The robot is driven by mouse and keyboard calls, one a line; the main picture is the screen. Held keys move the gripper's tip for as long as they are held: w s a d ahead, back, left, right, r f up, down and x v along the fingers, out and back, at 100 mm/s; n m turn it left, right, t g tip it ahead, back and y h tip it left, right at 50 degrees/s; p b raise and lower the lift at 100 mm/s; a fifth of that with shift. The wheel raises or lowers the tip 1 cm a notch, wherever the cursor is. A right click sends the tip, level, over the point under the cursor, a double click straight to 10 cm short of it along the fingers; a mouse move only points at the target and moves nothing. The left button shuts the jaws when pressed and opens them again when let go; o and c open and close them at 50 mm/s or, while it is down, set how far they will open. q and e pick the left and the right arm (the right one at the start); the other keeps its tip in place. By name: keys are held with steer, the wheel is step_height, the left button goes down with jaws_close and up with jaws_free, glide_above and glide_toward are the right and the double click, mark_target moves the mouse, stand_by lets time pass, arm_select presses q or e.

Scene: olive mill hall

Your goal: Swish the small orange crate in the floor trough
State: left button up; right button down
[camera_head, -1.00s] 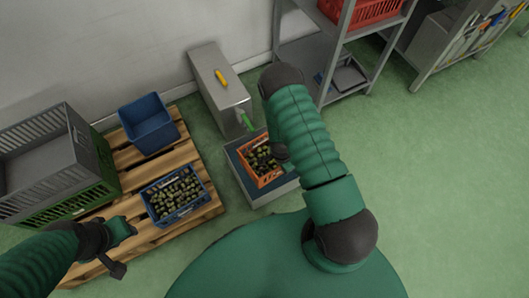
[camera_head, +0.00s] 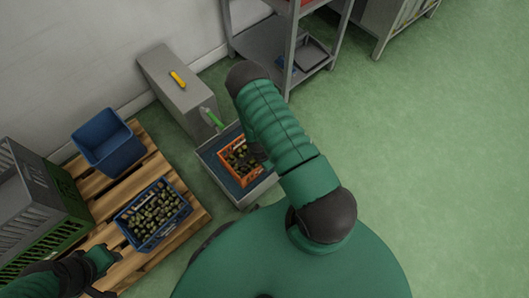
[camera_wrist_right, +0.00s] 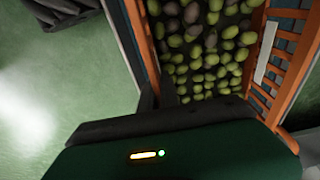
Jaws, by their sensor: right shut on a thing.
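The small orange crate (camera_head: 228,176) holds green and dark olives and sits within the rim of the grey floor trough (camera_head: 249,196), which has a dark blue inside. Whether the crate touches the trough's bottom I cannot tell. My right gripper (camera_head: 258,152) is at the crate's right side, mostly hidden by my arm. In the right wrist view, my right gripper (camera_wrist_right: 162,92) is shut on a wall of the orange crate (camera_wrist_right: 142,40), with the olives beside the fingers. My left gripper (camera_head: 103,262) is low at the left, near the pallet, apart from the crate; its fingers are unclear.
A wooden pallet (camera_head: 150,167) carries an empty blue bin (camera_head: 103,143), a blue crate of olives (camera_head: 152,214) and grey and green crates (camera_head: 35,205). A grey cabinet (camera_head: 178,93) with a green-handled tap stands behind the trough. A metal shelf (camera_head: 262,42) stands beyond. The floor at right is clear.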

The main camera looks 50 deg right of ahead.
step_height(320, 180, down, 7)
steer(key=b, duration=0.5)
steer(key=shift+r, duration=0.1)
